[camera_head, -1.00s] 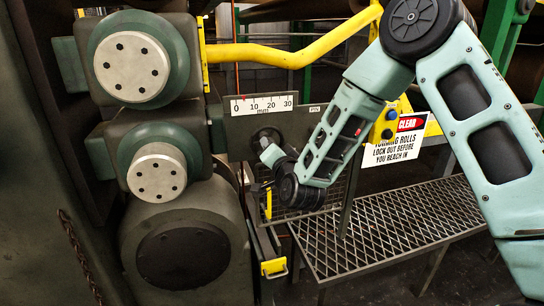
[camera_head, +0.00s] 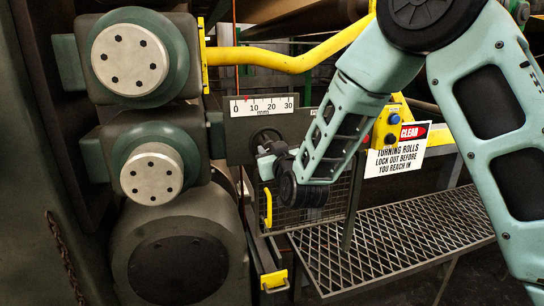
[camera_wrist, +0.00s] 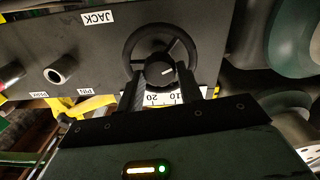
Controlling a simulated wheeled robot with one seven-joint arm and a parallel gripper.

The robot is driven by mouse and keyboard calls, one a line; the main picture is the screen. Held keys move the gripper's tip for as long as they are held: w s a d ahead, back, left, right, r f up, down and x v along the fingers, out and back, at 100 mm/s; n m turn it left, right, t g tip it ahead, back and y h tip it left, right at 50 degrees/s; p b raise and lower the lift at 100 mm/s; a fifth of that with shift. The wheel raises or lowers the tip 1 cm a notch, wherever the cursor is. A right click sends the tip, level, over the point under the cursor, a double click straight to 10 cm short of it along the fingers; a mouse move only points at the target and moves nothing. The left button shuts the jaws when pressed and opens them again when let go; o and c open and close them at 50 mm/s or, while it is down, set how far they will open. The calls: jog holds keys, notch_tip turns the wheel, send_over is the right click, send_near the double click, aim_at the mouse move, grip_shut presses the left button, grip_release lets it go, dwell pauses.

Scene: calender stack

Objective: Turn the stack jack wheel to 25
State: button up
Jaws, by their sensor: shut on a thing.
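The stack jack wheel (camera_wrist: 131,50) is a dark spoked handwheel with a white mark on its hub, on a dark panel beside an upside-down "JACK" label (camera_wrist: 98,17). In the head view the wheel (camera_head: 266,136) sits below the millimetre scale (camera_head: 264,106), partly hidden by my gripper (camera_head: 264,156). In the wrist view my gripper (camera_wrist: 161,84) has its two fingers on the wheel, either side of the hub, shut on it. The scale runs from 0 to 30, and a small red pointer stands between 0 and 10.
Large rolls with bolted end caps (camera_head: 130,59) stand at left. A yellow rail (camera_head: 290,60) runs above the scale. A warning sign (camera_head: 396,152) hangs at right, over a mesh platform (camera_head: 390,235). In the wrist view, a short round knob (camera_wrist: 60,70) projects from the panel.

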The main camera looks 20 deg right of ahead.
jog(key=n, duration=0.3)
jog(key=n+b, duration=0.1)
jog(key=n, duration=0.2)
jog(key=shift+a+f+n, duration=0.1)
jog(key=shift+f+n, duration=0.1)
jog(key=shift+n, duration=0.1)
jog(key=m+p, duration=0.9)
jog(key=m, duration=2.3)
jog(key=shift+r, duration=0.15)
dwell(0.6)
jog(key=o, duration=1)
